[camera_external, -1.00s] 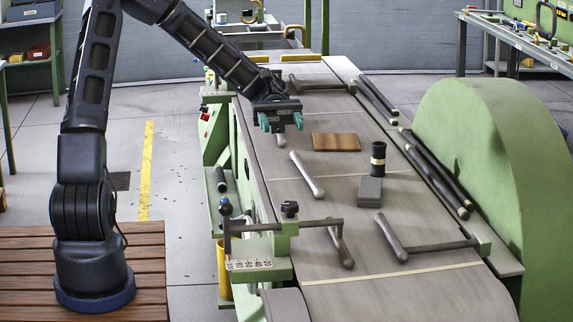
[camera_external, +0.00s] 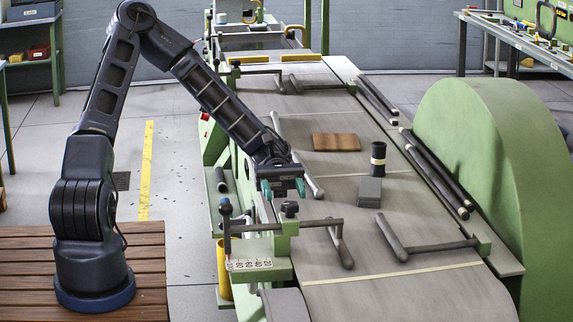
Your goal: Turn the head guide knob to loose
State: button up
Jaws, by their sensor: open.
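A dark knob (camera_external: 289,209) stands on a green block at the near left edge of the machine table; no label on it is readable, so I cannot tell if it is the head guide knob. A lever with a dark ball top (camera_external: 226,207) stands left of it. My gripper (camera_external: 283,190) points down with its teal fingertips spread, open and empty. In the picture it is just above the dark knob and appears apart from it. The knob's turn position cannot be read.
A guide bar (camera_external: 310,224) runs right from the knob's block. A grey block (camera_external: 370,191), a black cylinder (camera_external: 378,158) and a wooden board (camera_external: 336,142) sit on the table. A green dome (camera_external: 490,170) stands right.

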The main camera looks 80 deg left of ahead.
aim_at(289, 202)
jog(key=d, duration=0.7)
jog(key=shift+d, duration=0.3)
jog(key=shift+c, duration=0.5)
jog(key=c, duration=0.9)
jog(key=shift+t, duration=0.3)
jog(key=shift+n+t+y, duration=0.3)
jog(key=shift+n+t, duration=1.3)
jog(key=shift+t, duration=0.6)
jog(key=shift+n+t+y, duration=0.7)
jog(key=shift+n+t, duration=0.4)
jog(key=shift+t, duration=0.5)
jog(key=shift+n+t+y, duration=0.3)
jog(key=shift+n+t, duration=0.1)
jog(key=shift+t, duration=0.1)
